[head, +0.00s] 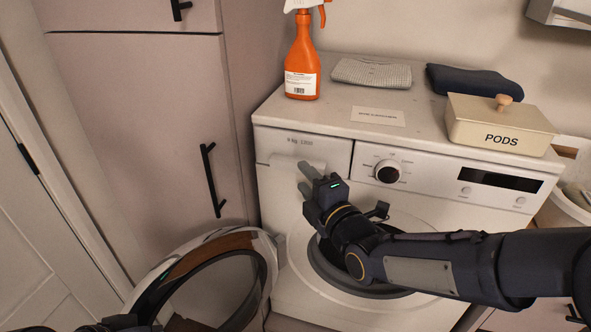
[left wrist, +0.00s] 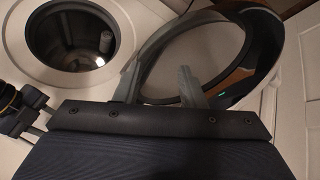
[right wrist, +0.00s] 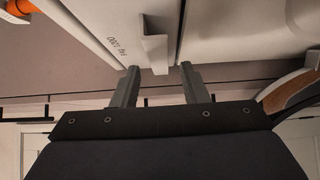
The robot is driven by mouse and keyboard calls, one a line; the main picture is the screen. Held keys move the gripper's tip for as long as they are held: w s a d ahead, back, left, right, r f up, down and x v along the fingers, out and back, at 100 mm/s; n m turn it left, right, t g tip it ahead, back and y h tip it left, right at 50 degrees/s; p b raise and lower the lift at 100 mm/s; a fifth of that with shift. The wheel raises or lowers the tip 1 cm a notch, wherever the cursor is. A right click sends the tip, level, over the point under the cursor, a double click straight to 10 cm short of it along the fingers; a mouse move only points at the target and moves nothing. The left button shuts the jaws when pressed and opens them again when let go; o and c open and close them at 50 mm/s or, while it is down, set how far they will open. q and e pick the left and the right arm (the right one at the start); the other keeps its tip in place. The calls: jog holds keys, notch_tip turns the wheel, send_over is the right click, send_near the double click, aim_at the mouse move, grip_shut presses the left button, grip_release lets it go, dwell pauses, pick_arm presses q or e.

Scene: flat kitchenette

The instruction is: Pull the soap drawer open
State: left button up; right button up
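The soap drawer (head: 312,146) is the panel at the washing machine's upper left, marked with a weight and a number. Its front looks flush with the machine. In the right wrist view its pale protruding handle (right wrist: 154,50) lies just beyond my right fingertips. My right gripper (head: 306,178) is in front of the drawer. Its two fingers are apart with nothing between them, also in the right wrist view (right wrist: 160,74). Whether a fingertip touches the handle, I cannot tell. My left gripper (left wrist: 157,78) is open and empty near the round door in the left wrist view.
The washing machine door (head: 209,283) hangs open to the left, showing the drum opening (left wrist: 72,32). On top stand an orange spray bottle (head: 302,62), a pods box (head: 500,128) and folded cloths (head: 372,72). A tall cabinet (head: 140,120) is at left.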

aim_at(296, 170)
jog(key=shift+x, duration=1.7)
jog(key=shift+c, duration=0.3)
jog(key=shift+f, duration=0.1)
grip_shut()
jog(key=shift+s, duration=0.1)
